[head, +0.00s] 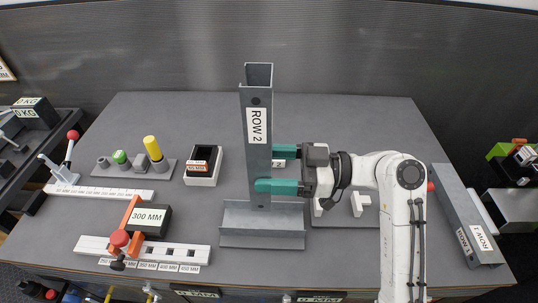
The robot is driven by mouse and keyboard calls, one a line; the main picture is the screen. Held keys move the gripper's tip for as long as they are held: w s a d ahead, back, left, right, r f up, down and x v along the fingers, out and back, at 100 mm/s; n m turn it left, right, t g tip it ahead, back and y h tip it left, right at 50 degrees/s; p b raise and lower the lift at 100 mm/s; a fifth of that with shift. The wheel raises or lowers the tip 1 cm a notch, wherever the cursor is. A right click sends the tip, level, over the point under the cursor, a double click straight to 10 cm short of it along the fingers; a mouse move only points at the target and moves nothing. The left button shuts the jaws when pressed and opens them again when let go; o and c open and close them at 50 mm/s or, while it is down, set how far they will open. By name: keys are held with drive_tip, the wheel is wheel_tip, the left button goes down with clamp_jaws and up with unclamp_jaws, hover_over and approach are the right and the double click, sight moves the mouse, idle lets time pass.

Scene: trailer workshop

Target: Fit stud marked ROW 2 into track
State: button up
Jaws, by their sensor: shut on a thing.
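The grey metal stud marked ROW 2 (258,150) stands upright near the middle of the table, its open channel end at the top. My gripper (276,169) comes from the right, and its two teal fingers are shut on the stud below the label. The short grey track (262,238) lies at the front of the table, directly under the stud. The stud's lower end meets the track's back part in the picture. I cannot tell whether it sits inside the track or just above or behind it.
A stop block marked 300 MM (151,219) and a slotted white scale (190,254) lie front left. A rack with coloured plugs (133,166) and a small box (203,176) stand behind. A ROW 1 stud (465,220) lies at right. The table's back is clear.

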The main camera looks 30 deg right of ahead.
idle(0.4)
wheel_tip(320, 180, down, 6)
drive_tip(key=b, duration=0.6)
drive_tip(key=shift+r, duration=0.1)
drive_tip(key=shift+b, duration=0.75)
idle(1.6)
drive_tip(key=shift+f+b, duration=2.3)
drive_tip(key=shift+f, duration=0.1)
drive_tip(key=o, duration=1.3)
drive_tip(key=v, duration=1)
drive_tip(key=shift+s+d+b, duration=0.2)
drive_tip(key=shift+d+b, duration=0.15)
